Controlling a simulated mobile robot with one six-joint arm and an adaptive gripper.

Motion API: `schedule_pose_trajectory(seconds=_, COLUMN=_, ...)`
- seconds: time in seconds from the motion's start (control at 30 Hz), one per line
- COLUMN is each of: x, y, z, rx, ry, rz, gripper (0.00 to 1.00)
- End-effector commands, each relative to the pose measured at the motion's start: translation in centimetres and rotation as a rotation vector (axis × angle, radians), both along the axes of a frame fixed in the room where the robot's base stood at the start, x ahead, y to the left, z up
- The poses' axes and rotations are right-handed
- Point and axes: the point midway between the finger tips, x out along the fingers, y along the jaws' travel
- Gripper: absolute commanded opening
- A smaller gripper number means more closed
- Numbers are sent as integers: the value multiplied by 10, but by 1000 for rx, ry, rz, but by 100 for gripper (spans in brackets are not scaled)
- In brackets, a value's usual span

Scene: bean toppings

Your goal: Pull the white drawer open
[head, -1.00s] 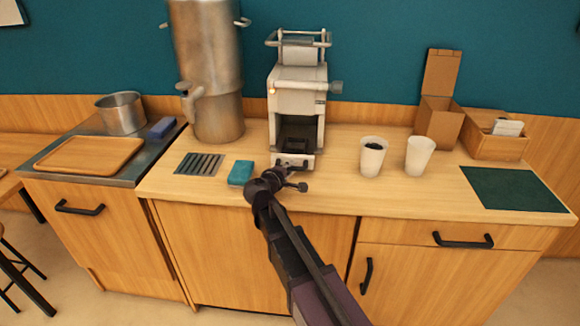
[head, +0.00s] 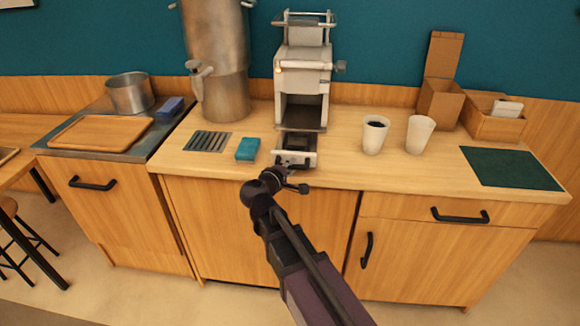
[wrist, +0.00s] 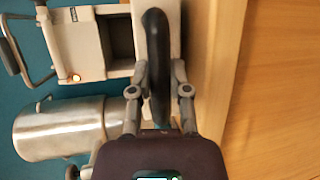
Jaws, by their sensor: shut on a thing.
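The white machine (head: 302,72) stands on the counter against the teal wall. Its white drawer (head: 311,158) sticks out from the base toward the front, with a dark tray inside showing from above. My gripper (head: 288,168) is at the drawer's front, above the counter's front edge. In the wrist view my gripper (wrist: 160,75) has a finger on each side of the drawer's black handle (wrist: 157,45) and is shut on it. The white drawer front (wrist: 174,18) shows just beyond the handle. The fingertip contact is partly hidden in the head view.
A blue-green sponge (head: 247,149) and a drain grille (head: 208,141) lie left of the drawer. A large metal urn (head: 215,60) stands behind them. Two white cups (head: 375,136) (head: 420,135) stand to the right; one holds dark contents. A dark green mat (head: 511,168) lies far right.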

Motion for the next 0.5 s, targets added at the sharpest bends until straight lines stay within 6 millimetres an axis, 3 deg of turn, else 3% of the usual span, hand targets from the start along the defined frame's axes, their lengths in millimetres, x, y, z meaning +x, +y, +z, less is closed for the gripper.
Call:
schedule_pose_trajectory(seconds=0.23, x=0, y=-1, z=0, rx=0, ry=1, rz=-2, gripper=0)
schedule_pose_trajectory(seconds=0.27, x=-1, y=-1, z=0, rx=0, ry=1, rz=-2, gripper=33)
schedule_pose_trajectory(seconds=0.33, x=0, y=0, z=0, rx=0, ry=1, rz=-2, gripper=54)
schedule_pose_trajectory(seconds=0.37, x=0, y=0, z=0, rx=0, ry=1, rz=-2, gripper=60)
schedule_pose_trajectory(seconds=0.5, x=0, y=0, z=0, rx=0, ry=0, rz=-1, gripper=60)
